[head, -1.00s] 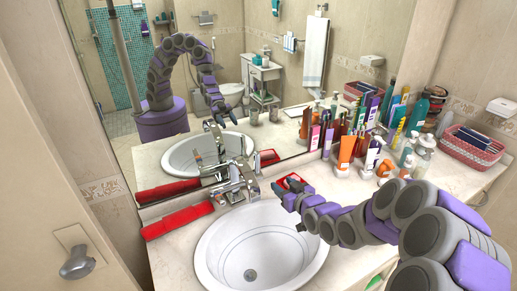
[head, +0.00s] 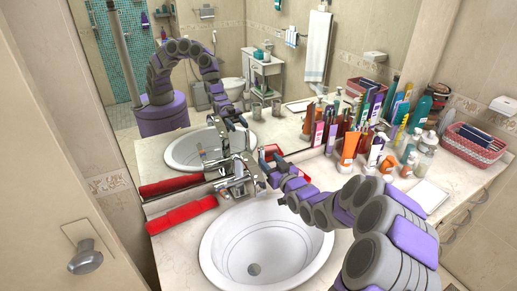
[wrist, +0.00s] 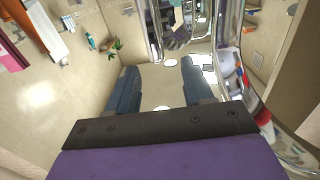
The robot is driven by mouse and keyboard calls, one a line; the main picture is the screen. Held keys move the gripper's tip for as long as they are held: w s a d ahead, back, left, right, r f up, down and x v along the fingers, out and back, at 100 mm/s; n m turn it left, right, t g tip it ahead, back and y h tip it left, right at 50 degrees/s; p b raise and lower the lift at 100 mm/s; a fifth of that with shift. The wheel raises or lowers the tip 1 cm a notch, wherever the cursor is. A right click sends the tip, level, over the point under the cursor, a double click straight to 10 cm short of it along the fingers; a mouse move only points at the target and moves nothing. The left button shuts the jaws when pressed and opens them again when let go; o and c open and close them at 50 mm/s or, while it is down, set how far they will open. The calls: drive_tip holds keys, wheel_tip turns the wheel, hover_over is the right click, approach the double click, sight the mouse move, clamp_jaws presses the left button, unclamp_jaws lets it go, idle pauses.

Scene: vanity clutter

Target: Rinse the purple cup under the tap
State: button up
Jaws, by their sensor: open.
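I see no purple cup in either view. The chrome tap (head: 238,178) stands at the back rim of the white basin (head: 215,255); the basin is empty. My gripper (head: 266,182) is just right of the tap, above the back of the basin. Its fingers are too small in the head view to make out. In the wrist view my gripper (wrist: 160,68) has its two dark fingers apart with nothing between them. Shiny chrome (wrist: 226,45) stands close beside and beyond the right finger. I cannot tell whether it touches.
A red cloth-like item (head: 182,215) lies left of the tap, and a red object (head: 268,152) sits behind my gripper. Several bottles and tubes (head: 350,146) crowd the counter on the right, with a pink basket (head: 472,148) beyond. A mirror stands behind.

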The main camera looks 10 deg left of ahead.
sight(259, 147)
drive_tip(key=b+x, duration=0.1)
drive_tip(key=x, duration=0.8)
drive_tip(key=shift+w+d, duration=0.1)
drive_tip(key=shift+d, duration=0.1)
drive_tip(key=shift+w+a, duration=0.2)
drive_tip(key=shift+a, duration=0.25)
drive_tip(key=shift+d, duration=0.55)
drive_tip(key=shift+c, duration=0.5)
drive_tip(key=shift+a, duration=0.25)
drive_tip(key=c, duration=0.6)
clamp_jaws()
